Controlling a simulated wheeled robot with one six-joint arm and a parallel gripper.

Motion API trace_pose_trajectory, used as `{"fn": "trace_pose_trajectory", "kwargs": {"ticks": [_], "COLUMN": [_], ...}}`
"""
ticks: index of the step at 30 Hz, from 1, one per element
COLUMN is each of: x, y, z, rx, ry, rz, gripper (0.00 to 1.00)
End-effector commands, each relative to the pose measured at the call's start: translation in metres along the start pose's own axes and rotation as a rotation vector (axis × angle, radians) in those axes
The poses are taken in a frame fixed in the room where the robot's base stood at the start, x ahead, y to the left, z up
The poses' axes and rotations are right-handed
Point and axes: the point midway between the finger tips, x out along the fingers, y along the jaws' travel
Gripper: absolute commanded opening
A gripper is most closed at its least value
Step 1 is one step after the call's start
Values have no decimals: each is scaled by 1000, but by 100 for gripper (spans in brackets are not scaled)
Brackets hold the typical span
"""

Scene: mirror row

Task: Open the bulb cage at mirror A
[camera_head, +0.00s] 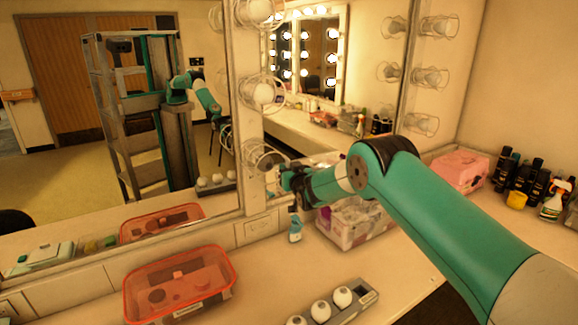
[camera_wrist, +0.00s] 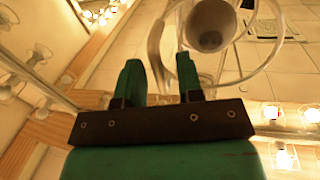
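A column of bulbs in round wire cages runs up the mirror's right frame. The lowest caged bulb (camera_head: 268,160) is beside my gripper (camera_head: 284,178); I cannot tell which cage is at mirror A. In the wrist view, a bulb (camera_wrist: 211,24) sits inside pale wire hoops, the cage (camera_wrist: 262,66), at the top right. My gripper (camera_wrist: 159,70) has its two teal fingers apart, just below and left of that bulb. A pale curved wire passes close to the fingers; I cannot tell if they touch it. Whether the cage is latched is not clear.
An orange translucent bin (camera_head: 178,284) stands on the counter (camera_head: 262,280) at left. A grey holder (camera_head: 362,297) with white bulbs lies in front. A pink-and-white box (camera_head: 352,226) is behind my arm. Bottles (camera_head: 520,180) and a pink box (camera_head: 460,170) stand at right.

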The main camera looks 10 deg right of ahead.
Motion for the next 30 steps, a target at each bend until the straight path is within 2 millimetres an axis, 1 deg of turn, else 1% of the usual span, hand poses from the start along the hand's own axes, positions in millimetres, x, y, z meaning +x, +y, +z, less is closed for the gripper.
{"fn": "trace_pose_trajectory", "kwargs": {"ticks": [4,12,13,14,15,17,25,28,30], "x": [5,6,6,6,6,6,5,2,-2], "y": [0,0,0,0,0,0,2,7,14], "z": [0,0,0,0,0,0,1,2,4], "rx": [0,0,0,0,0,0,-1,0,-1], "ry": [0,0,0,0,0,0,0,0,1], "rz": [0,0,0,0,0,0,6,27,55], "gripper": [34,34,29,22,13,0,0,0,0]}}
